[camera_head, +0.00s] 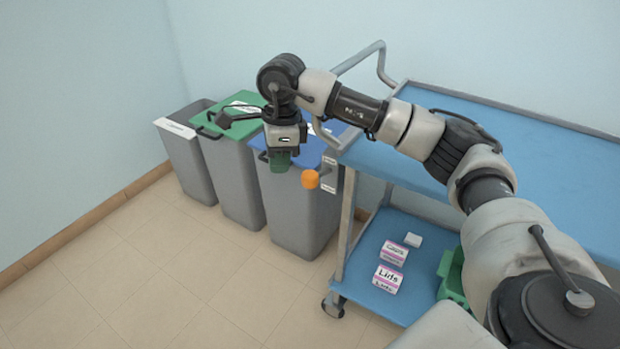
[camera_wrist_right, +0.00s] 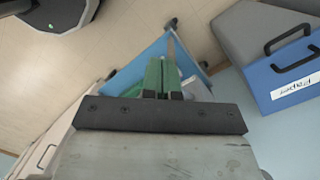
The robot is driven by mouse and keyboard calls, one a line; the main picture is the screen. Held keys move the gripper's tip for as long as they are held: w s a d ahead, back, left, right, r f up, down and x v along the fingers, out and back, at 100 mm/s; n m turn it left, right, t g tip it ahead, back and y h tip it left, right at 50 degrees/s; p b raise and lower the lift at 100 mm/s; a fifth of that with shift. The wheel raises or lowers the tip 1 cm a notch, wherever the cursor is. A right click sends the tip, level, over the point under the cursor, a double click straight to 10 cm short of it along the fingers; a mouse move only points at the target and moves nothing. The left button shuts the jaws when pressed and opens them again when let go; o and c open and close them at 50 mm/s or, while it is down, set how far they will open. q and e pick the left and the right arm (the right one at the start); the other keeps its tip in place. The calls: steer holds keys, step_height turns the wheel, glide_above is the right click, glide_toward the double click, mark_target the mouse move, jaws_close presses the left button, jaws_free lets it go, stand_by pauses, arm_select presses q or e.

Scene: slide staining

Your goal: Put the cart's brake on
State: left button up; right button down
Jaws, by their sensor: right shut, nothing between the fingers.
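The cart (camera_head: 470,107) has a blue top and a blue lower shelf on grey posts. An orange knob (camera_head: 310,179) shows at the cart's left end, near a post, with two small white labels (camera_head: 329,160) beside it; their words are too small to read. A caster (camera_head: 333,305) stands under the near left corner. My right gripper (camera_head: 280,163) points down just left of and slightly above the orange knob in the picture, apart from it. Its green fingers (camera_wrist_right: 163,78) are shut and empty in the wrist view. The orange knob does not show there. My left gripper is out of view.
Grey bins stand left of the cart: one with a blue lid (camera_head: 258,141), one with a green lid (camera_head: 228,121), one at the far left (camera_head: 190,160). Boxes (camera_head: 388,279) and a green container (camera_head: 451,272) sit on the lower shelf. The front-left floor is clear.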

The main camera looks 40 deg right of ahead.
mark_target(308, 172)
steer(key=d+r, duration=0.1)
steer(key=d+r+h, duration=0.1)
steer(key=d, duration=0.1)
steer(key=d+h, duration=0.1)
steer(key=d, duration=0.1)
steer(key=shift+s+d+r+m+g, duration=0.15)
steer(key=shift+d+r+m+g, duration=0.15)
steer(key=shift+r, duration=0.1)
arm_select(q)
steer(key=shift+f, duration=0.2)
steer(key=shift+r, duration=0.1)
arm_select(e)
steer(key=shift+a+f, duration=0.1)
